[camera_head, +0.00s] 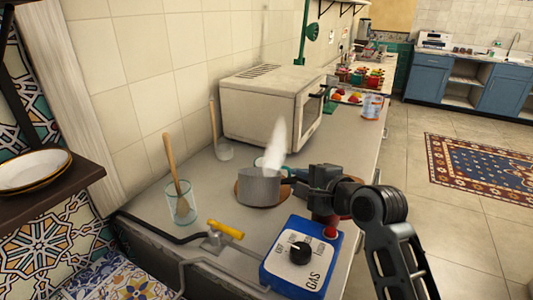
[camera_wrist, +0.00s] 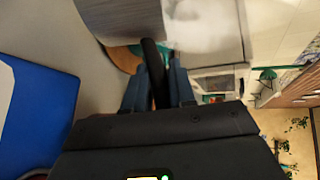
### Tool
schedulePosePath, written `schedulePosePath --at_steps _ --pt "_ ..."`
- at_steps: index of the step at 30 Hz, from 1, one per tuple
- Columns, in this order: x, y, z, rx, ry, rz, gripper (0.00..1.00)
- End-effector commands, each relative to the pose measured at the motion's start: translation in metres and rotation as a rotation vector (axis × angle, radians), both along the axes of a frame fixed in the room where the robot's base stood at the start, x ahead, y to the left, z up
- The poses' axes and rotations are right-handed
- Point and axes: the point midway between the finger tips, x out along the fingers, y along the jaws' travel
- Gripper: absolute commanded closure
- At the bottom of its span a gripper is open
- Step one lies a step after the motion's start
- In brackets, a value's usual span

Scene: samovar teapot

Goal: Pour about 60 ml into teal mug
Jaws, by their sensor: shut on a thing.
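A grey metal pot (camera_head: 259,186) is at the round wooden board (camera_head: 242,198) on the counter, looking upright; I cannot tell whether it touches the board. White steam rises from it. The pot also shows at the top of the wrist view (camera_wrist: 118,18). My gripper (camera_head: 296,175) is shut on the pot's dark handle, which lies between the two fingers (camera_wrist: 158,85) in the wrist view. A teal rim (camera_head: 259,162), which may be the teal mug, shows just behind the pot and is mostly hidden. The inside of the pot is not clearly visible.
A blue GAS box (camera_head: 297,262) with a black knob stands in front. A yellow-handled valve (camera_head: 226,229) and a glass with a wooden spoon (camera_head: 181,203) are at left. A white oven (camera_head: 272,108) stands behind.

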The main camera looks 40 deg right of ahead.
Motion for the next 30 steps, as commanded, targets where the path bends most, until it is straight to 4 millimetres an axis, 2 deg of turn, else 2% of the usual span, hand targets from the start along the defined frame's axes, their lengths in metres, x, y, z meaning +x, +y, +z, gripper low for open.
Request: schedulePosePath --at_steps 1,12,30 --pt "0.003 -0.003 0.011 0.019 0.014 -0.001 1.00" --pt "0.013 -0.016 0.013 0.124 0.100 0.000 1.00" --pt "0.019 -0.023 0.018 0.197 0.161 0.001 1.00"
